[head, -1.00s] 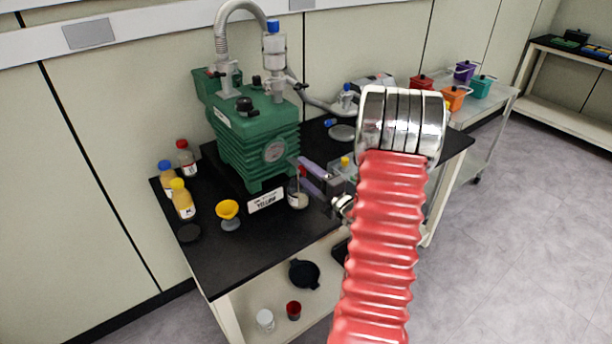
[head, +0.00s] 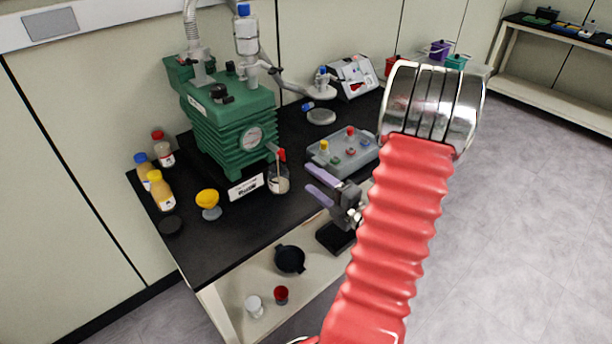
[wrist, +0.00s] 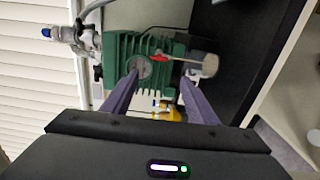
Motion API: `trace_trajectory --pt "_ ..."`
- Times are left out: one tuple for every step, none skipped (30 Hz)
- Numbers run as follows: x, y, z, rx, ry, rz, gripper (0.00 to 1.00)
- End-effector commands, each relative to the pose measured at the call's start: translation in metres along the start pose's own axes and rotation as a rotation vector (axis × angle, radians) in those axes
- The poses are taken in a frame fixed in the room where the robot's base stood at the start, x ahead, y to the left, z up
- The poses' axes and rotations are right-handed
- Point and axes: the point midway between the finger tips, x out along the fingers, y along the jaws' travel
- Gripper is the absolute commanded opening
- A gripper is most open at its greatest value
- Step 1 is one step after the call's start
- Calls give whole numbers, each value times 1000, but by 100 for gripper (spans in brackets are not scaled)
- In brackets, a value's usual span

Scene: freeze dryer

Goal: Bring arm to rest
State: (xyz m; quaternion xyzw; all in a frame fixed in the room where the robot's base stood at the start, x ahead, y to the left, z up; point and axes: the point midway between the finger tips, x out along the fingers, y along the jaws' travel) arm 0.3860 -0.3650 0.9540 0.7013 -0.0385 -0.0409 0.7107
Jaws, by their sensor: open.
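My gripper (head: 322,188) is open, its two purple fingers apart at the front edge of the black bench top (head: 250,218). In the wrist view my gripper (wrist: 158,88) has nothing between its fingertips; the green pump (wrist: 150,62) and a flask with a red-tipped stick (wrist: 205,64) lie beyond them. In the head view the flask (head: 279,182) stands on the bench left of the fingers, apart from them. My red arm with its metal joint covers the bench's right end.
The green freeze dryer pump (head: 225,125) stands at the back. Bottles (head: 160,190) and a yellow funnel (head: 207,198) are on the left. A grey tray with coloured caps (head: 345,152) is behind the gripper. A dark pan (head: 290,259) is on the lower shelf. Open floor lies right.

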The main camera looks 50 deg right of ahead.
Motion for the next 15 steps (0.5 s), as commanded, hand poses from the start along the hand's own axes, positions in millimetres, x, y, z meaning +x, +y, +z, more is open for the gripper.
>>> trace_trajectory --pt "-4 0 0 1 -2 0 53" --pt "-6 0 0 0 -2 0 53" --pt "-7 0 0 0 -1 0 53" --pt "-8 0 0 0 -1 0 53" --pt "-8 0 0 0 -1 0 53" --pt "-9 0 0 0 0 0 53" --pt "-9 0 0 0 0 0 53" --pt "-9 0 0 0 0 0 53" --pt "-9 0 0 0 0 0 53" --pt "-9 0 0 0 0 0 53" --pt "-9 0 0 0 0 0 53" --pt "-9 0 0 0 0 0 53" --pt "-9 0 0 0 0 0 53" --pt "-9 0 0 0 0 0 53" --pt "-8 0 0 -1 0 0 53"
